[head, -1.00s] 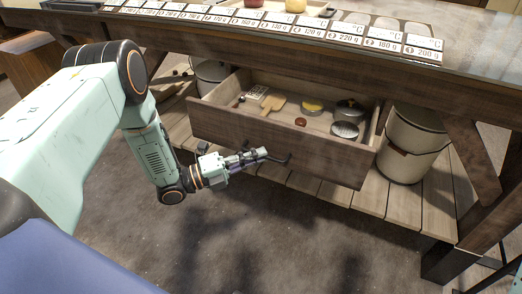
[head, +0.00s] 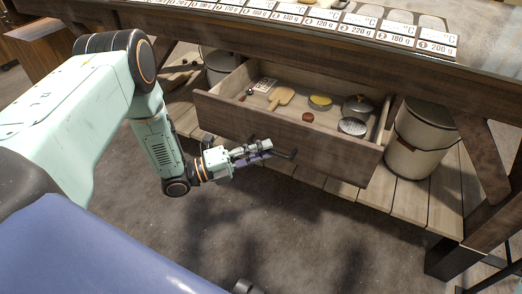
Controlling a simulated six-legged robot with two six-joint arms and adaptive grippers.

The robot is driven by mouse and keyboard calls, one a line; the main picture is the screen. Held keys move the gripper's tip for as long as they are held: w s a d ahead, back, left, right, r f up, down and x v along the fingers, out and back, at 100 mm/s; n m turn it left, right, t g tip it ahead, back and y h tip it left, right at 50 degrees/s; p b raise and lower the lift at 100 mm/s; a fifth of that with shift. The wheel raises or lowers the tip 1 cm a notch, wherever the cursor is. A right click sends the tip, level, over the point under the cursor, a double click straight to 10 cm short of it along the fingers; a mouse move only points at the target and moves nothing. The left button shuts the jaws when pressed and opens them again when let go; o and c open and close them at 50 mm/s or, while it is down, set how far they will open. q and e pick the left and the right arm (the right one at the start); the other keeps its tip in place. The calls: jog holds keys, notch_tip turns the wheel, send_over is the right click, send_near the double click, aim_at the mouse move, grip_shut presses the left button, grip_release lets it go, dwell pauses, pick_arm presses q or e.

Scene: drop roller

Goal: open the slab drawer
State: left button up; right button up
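The wooden slab drawer (head: 285,133) hangs open under the workbench, pulled well out toward me, with its inside showing. Its dark bar handle (head: 286,155) sits on the front panel. My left gripper (head: 264,149) is at the handle, left of the panel's middle, and its fingers look closed around the bar. The fingers partly hide the handle, so the exact contact is hard to see. My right gripper is not in view.
The drawer holds a small wooden paddle (head: 281,97), a yellow-topped tin (head: 320,101), a reddish disc (head: 308,117) and a round metal tin (head: 352,126). A pale canister (head: 418,140) stands right of the drawer on the slatted shelf (head: 400,190). The floor before it is clear.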

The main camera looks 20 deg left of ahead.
pick_arm(q)
jog(key=shift+o, duration=0.3)
jog(key=v, duration=1.2)
dwell(0.3)
